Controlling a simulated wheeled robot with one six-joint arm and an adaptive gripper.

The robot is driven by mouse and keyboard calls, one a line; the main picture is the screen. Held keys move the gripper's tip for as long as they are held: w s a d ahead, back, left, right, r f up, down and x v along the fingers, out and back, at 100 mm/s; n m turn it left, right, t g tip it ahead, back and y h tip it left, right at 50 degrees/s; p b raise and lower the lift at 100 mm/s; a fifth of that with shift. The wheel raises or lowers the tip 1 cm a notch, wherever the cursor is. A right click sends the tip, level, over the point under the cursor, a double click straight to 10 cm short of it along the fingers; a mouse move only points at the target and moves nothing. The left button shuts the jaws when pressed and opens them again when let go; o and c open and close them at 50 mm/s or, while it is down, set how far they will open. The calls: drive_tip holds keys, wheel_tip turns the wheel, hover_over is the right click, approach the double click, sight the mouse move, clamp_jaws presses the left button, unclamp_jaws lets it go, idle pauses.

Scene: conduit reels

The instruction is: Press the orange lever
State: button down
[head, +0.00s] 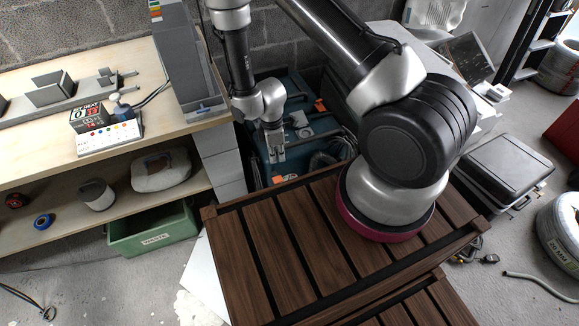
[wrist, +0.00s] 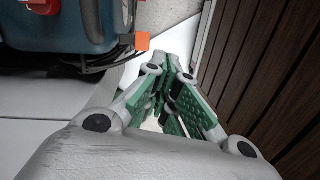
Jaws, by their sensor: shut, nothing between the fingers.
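A blue machine (head: 255,135) stands on the floor between the bench and the slatted wooden top. Two small orange parts show on it in the head view, a upper one (head: 320,104) and a lower one (head: 277,180). In the wrist view an orange tab (wrist: 142,41) sticks out from the machine's side (wrist: 75,35). I cannot tell for sure which orange part is the lever. My gripper (head: 275,155) points down over the machine, shut and empty. In the wrist view its green-padded fingers (wrist: 172,105) are together, below and right of the orange tab, apart from it in the picture.
The slatted wooden top (head: 290,245) lies close to my gripper's right in the wrist view. The wooden bench (head: 150,70) carries a labelled box (head: 108,138) and a tall grey post (head: 188,60). A green waste bin (head: 150,235) is below. A black case (head: 505,172) is at the right.

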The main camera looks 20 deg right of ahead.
sight(275, 180)
drive_tip(key=shift+w+a+n+t, duration=0.2)
drive_tip(key=shift+w+n+t, duration=0.05)
drive_tip(key=shift+w+n, duration=0.3)
drive_tip(key=shift+w+a+n+t, duration=0.15)
drive_tip(key=shift+w+n+t, duration=0.1)
drive_tip(key=shift+w+n, duration=0.3)
wheel_tip(275, 180, down, 14)
drive_tip(key=shift+s, duration=0.1)
